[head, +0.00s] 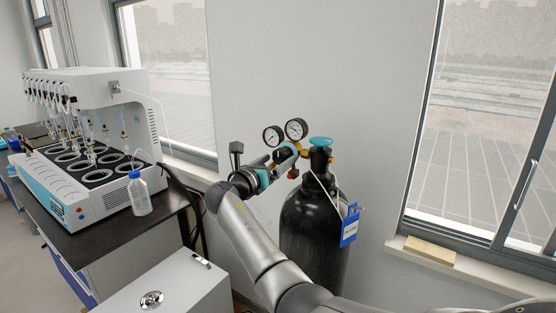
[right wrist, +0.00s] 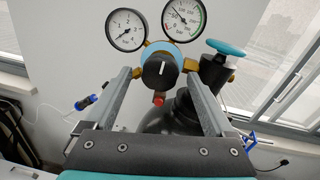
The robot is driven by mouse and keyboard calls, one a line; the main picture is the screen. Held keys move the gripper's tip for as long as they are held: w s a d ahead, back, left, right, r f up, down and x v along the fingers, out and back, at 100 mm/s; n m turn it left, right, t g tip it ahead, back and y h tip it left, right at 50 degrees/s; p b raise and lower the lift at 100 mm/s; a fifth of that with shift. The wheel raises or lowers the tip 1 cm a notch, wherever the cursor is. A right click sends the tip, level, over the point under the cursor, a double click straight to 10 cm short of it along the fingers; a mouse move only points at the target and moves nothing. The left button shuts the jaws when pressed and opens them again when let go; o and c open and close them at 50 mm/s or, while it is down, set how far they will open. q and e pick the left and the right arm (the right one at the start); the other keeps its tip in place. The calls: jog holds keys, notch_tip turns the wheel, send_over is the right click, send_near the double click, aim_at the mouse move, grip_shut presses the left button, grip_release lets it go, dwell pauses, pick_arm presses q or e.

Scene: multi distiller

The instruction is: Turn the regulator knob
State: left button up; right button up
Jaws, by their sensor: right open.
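The regulator knob (right wrist: 160,70) is black and round with a white mark pointing roughly up, seen in the right wrist view. It sits on the blue and brass regulator body below two round gauges (right wrist: 126,29) (right wrist: 184,19). My right gripper (right wrist: 159,74) is open, with one finger on each side of the knob and a visible gap at both sides. In the head view my right gripper (head: 286,156) reaches the regulator from the left and largely hides the knob. My left gripper is not in view.
A red fitting (right wrist: 158,99) is below the knob. The distiller (head: 92,125) and a bottle (head: 138,194) stand on the left bench.

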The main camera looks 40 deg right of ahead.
jog(key=shift+w+d, duration=0.2)
jog(key=shift+d, duration=0.3)
jog(key=shift+c, duration=0.3)
jog(key=c, duration=1.3)
